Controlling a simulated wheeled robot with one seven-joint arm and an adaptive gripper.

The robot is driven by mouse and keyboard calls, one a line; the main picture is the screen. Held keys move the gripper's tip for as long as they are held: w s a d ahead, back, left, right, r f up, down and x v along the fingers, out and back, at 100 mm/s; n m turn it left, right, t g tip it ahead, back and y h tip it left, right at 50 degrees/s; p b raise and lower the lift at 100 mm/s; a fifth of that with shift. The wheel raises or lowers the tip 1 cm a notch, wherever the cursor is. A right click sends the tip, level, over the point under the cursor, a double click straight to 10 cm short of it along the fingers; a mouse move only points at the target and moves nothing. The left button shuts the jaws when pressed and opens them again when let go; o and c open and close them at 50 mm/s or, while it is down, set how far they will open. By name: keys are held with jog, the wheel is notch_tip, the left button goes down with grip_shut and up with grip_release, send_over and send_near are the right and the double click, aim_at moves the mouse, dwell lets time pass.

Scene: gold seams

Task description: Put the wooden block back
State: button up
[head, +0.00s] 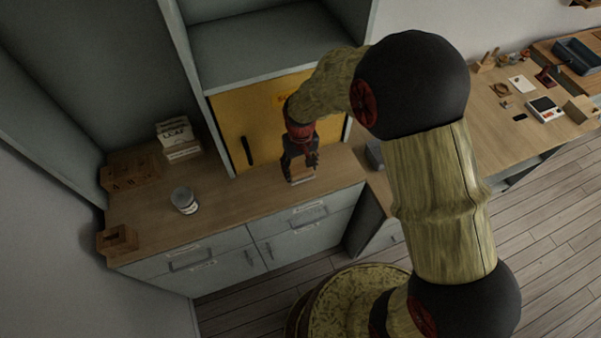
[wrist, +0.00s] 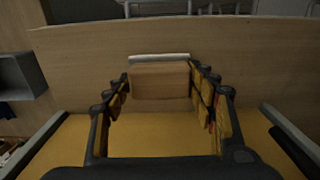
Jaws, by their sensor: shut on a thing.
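The wooden block (wrist: 160,82) is a light brown piece with a pale grey strip along its far edge. My gripper (head: 300,165) is shut on it, with one finger at each side in the wrist view. In the head view the block (head: 301,180) shows just below the fingers, at the counter in front of the yellow door. I cannot tell whether the block touches the counter top. My fingers hide part of it in the head view.
The wooden counter (head: 240,207) runs below a yellow cabinet door (head: 262,120) with a dark handle. A tin can (head: 185,200), stacked boxes (head: 178,140) and wooden crates (head: 130,172) stand to the left. A grey box (head: 374,154) is close on the right.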

jog(key=shift+f, duration=1.55)
jog(key=o, duration=1)
notch_tip(320, 180, up, 12)
jog(key=shift+r+p, duration=0.1)
jog(key=shift+p, duration=0.35)
notch_tip(320, 180, up, 7)
jog(key=t, duration=0.1)
send_over(300, 173)
jog(key=d, duration=0.3)
jog(key=s+d+r+m+t, duration=0.25)
jog(key=s+d+r, duration=0.6)
jog(key=r, duration=0.45)
jog(key=s+d+r+t, duration=0.2)
jog(key=s+d+r, duration=0.1)
jog(key=s, duration=0.6)
jog(key=shift+s+m, duration=0.35)
jog(key=shift+s, duration=0.05)
